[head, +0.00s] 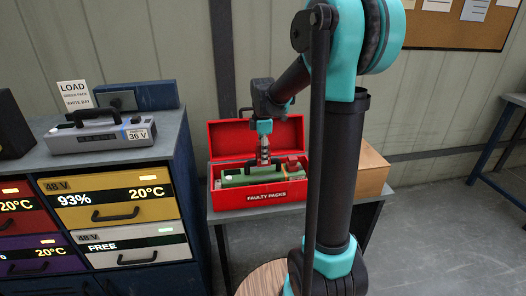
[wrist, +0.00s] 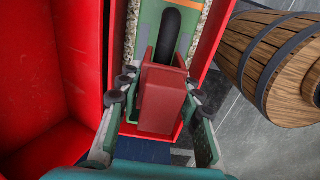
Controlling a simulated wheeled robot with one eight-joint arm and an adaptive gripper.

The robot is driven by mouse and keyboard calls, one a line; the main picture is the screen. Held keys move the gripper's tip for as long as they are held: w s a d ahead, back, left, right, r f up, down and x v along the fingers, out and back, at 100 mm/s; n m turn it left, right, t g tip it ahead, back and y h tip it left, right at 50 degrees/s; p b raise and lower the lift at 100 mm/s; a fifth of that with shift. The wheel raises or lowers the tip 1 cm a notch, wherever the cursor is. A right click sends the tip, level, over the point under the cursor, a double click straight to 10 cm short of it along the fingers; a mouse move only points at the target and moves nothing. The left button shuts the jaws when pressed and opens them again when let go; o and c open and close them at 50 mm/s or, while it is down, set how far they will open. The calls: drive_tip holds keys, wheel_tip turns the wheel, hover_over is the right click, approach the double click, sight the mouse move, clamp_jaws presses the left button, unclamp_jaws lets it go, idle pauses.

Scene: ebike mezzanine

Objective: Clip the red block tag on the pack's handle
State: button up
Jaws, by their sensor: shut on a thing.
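The green pack (head: 240,181) lies in the open red box marked FAULTY PACKS, its black handle on top. In the wrist view the green pack (wrist: 147,12) is at the top and its black handle (wrist: 169,30) runs down to the tag. My gripper (head: 264,158) points down over the pack. In the wrist view my gripper (wrist: 158,97) is shut on the red block tag (wrist: 158,112), one finger on each side. The tag's two upper prongs line up with the handle's near end. I cannot tell whether the handle sits in the slot.
The red box (head: 256,197) stands on a low table, lid up behind. At left, a cabinet (head: 155,150) holds a grey 36 V pack (head: 100,134) and a LOAD sign (head: 75,95). A wooden barrel (wrist: 275,60) shows in the wrist view.

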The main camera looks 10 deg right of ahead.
drive_tip(key=shift+f, duration=1.35)
drive_tip(key=shift+f, duration=0.45)
drive_tip(key=o, duration=1.2)
drive_tip(key=shift+r, duration=8.95)
